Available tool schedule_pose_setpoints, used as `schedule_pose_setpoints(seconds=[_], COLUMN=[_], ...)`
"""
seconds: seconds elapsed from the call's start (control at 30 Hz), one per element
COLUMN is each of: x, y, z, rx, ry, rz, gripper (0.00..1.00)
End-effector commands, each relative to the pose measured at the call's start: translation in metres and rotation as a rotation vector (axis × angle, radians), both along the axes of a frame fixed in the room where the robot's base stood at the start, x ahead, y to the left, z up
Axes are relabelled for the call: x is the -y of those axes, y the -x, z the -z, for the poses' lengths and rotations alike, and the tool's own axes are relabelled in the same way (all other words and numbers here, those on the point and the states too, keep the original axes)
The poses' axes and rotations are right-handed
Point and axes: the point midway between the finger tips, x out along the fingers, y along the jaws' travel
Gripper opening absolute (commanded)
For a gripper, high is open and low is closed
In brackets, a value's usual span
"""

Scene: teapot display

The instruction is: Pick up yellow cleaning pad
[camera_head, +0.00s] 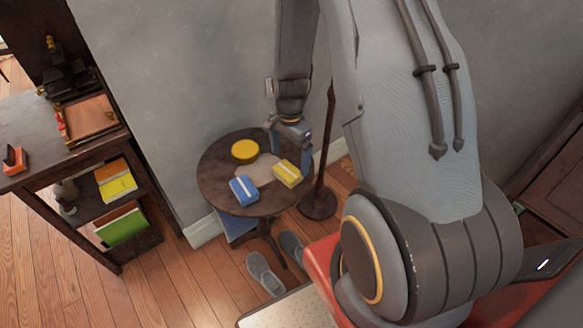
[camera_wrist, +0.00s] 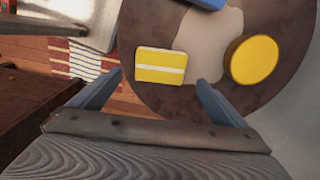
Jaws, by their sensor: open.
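The yellow cleaning pad (camera_head: 287,173) is a small yellow block with a pale stripe, lying on a small round dark table (camera_head: 218,188) near its right edge. In the wrist view the yellow cleaning pad (camera_wrist: 160,66) shows whole, beyond and between my fingertips. My gripper (camera_wrist: 160,78) is open and empty, with its two blue fingers apart. In the head view my gripper (camera_head: 290,150) hangs over the right back part of the table, close to the pad. I cannot tell the exact height gap between them.
A blue block (camera_head: 244,190) with a pale stripe and a round yellow item (camera_head: 245,151) share the tabletop. A thin dark stand (camera_head: 318,203) rises just right of the table, and a grey wall is behind. Grey shoes (camera_head: 265,274) lie on the floor in front.

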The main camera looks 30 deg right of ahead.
Motion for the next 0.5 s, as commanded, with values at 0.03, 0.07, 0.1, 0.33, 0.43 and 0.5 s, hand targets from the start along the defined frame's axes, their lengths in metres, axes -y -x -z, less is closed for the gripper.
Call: schedule_pose_setpoints(seconds=[0.03,0.07,0.1,0.33,0.43,0.5], x=[-0.004,-0.005,-0.005,-0.003,-0.004,-0.004], y=[-0.001,-0.001,-0.001,0.000,0.000,0.000], z=[0.003,0.005,0.008,0.036,0.046,0.051], rx=[0.000,0.000,-0.001,-0.002,-0.001,-0.001], ry=[0.000,0.000,0.000,0.001,0.000,0.000], rz=[-0.008,-0.009,-0.010,-0.003,-0.003,-0.003], gripper=[0.96,0.96,0.96,0.96,0.96,0.96])
